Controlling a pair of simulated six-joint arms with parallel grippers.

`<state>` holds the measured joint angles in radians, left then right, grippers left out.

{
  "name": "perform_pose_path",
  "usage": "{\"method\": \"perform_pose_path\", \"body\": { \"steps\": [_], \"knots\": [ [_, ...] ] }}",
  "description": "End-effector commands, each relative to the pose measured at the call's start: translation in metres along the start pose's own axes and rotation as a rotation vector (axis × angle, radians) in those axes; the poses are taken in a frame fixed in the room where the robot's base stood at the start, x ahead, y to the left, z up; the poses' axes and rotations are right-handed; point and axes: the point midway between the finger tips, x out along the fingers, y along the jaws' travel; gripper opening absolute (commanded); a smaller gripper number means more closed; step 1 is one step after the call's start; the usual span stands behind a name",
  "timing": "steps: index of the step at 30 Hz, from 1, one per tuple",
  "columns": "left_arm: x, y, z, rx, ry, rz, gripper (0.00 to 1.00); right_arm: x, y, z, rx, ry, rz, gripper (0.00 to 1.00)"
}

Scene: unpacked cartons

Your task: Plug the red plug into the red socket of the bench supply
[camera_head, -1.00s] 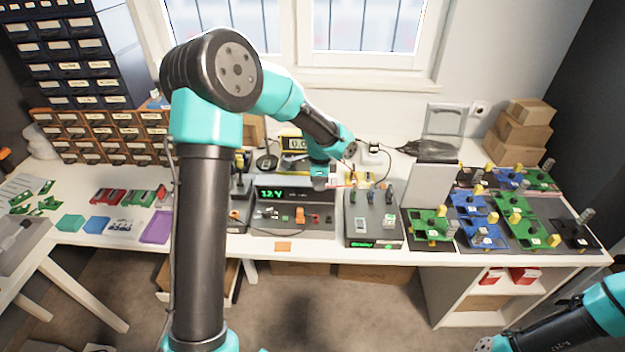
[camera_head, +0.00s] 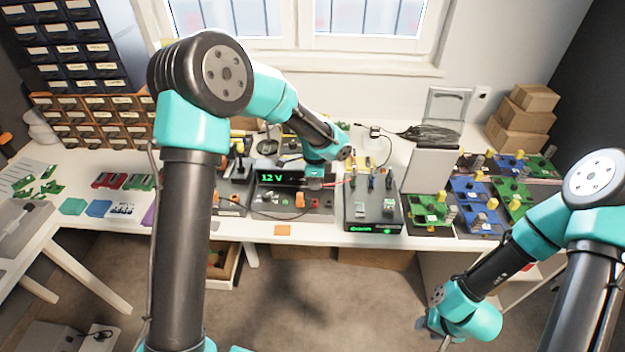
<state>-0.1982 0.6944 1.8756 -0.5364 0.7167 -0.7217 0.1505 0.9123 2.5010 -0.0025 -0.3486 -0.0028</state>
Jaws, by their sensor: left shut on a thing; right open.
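My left gripper (camera_head: 314,186) is over the supply's right end, pointing down and shut. A red lead (camera_head: 337,184) runs to the right from its fingertips. The red plug is hidden in the jaws. I cannot tell whether it touches the panel. My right gripper (camera_head: 440,338) is open and empty, low in front of the bench, partly hidden by its own wrist.
A grey box with a green display (camera_head: 373,212) stands right of the supply. Green and blue circuit boards (camera_head: 468,190) fill the right side.

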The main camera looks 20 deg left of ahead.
Motion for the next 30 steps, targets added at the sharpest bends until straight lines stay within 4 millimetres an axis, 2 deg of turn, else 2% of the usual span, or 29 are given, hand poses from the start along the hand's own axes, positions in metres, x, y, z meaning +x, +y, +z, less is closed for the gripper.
{"method": "perform_pose_path", "body": {
  "steps": [8,21,30],
  "knots": [
    [0.01,0.0,0.001,-0.001,-0.001,0.001,0.0,0.0,0.0,0.0,0.0,0.0,0.0,0.43],
    [0.043,0.0,0.001,0.0,-0.002,0.002,0.0,0.0,0.0,0.0,0.0,0.0,0.0,0.43],
    [0.055,0.0,0.001,-0.001,-0.001,0.0,0.0,0.0,0.0,0.0,0.0,0.0,0.0,0.43]
  ]
}}
